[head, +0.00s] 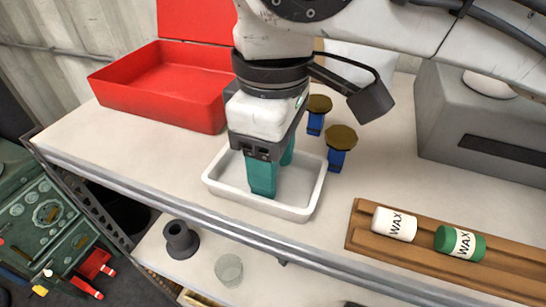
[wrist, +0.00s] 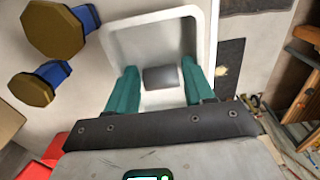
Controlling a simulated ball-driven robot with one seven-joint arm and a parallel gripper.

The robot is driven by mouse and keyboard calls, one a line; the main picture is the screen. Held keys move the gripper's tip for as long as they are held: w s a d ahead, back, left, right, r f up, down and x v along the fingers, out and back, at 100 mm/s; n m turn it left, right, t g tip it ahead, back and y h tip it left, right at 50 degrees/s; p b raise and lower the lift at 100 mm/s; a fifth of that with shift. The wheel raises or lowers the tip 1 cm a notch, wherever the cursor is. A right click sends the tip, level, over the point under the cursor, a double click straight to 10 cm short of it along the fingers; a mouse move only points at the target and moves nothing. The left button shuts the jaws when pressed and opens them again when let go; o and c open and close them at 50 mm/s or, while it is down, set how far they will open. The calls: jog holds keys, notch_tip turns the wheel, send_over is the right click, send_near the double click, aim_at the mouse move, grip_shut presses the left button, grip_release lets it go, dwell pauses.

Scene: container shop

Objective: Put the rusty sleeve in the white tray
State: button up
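The white tray (head: 314,198) stands on the bench top below my gripper (head: 275,178); it also shows in the wrist view (wrist: 205,40). My gripper's two teal fingers reach down into the tray and stand apart. In the wrist view a short, smooth, dark grey cylinder (wrist: 161,77), seemingly the sleeve, lies on its side on the tray floor between the fingers (wrist: 158,68). A gap shows on each side of it, so it is not gripped. No rust colour is visible on it. In the head view the fingers hide it.
An open red box (head: 160,85) stands behind left. Two blue-stemmed, brown-topped pieces (head: 341,138) (head: 319,104) stand close behind the tray. A wooden rack (head: 375,243) with two wax cans lies right.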

notch_tip(320, 180, up, 12)
jog(key=shift+r, duration=0.15)
dwell(0.5)
